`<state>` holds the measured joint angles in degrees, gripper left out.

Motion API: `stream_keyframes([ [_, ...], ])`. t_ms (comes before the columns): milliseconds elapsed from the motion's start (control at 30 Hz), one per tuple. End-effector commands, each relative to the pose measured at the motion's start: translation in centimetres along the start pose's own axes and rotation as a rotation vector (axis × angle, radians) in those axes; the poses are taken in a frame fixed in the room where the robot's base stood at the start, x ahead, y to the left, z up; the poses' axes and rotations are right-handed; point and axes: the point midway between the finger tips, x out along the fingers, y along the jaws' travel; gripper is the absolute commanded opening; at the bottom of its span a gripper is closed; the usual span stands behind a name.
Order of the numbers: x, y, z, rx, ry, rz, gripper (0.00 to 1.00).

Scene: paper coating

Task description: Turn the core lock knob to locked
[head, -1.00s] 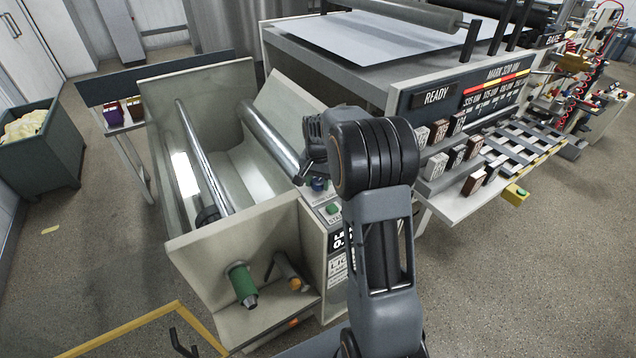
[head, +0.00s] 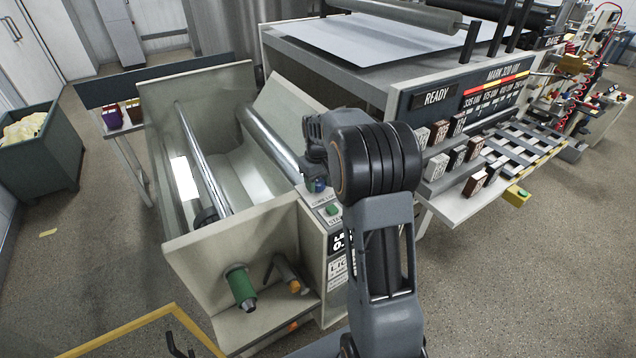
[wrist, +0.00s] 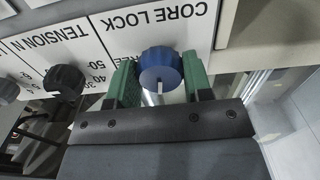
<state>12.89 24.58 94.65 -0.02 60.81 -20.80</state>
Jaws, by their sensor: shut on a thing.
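The core lock knob (wrist: 159,69) is blue and round, with a white pointer mark on its lower side in the wrist view. It sits on a white panel (wrist: 182,17) under the words CORE LOCK, which appear upside down. My gripper (wrist: 160,80) has its green fingers on both sides of the knob and is shut on it. The word FREE is partly hidden by the left finger. No locked mark can be read. In the head view, the blue knob (head: 319,185) shows just below my gripper, whose fingers are mostly hidden.
A black tension knob (wrist: 64,79) stands beside the core lock knob. A green button (head: 333,210) is on the same console. The roll trough (head: 205,235) lies to the left, and a rack of small blocks (head: 455,145) lies to the right of my arm.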

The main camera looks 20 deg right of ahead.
Motion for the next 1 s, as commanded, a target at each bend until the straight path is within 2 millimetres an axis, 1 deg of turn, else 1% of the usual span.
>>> stream_keyframes([
  [200,-0.13,0.01,-0.10,-0.108,0.005,0.001,0.22],
  [400,-0.15,0.01,-0.11,-0.164,0.005,0.001,0.22],
  [967,-0.18,0.01,-0.12,-0.189,0.005,0.002,0.22],
  [1000,-0.18,0.01,-0.13,-0.189,0.005,0.002,0.49],
])
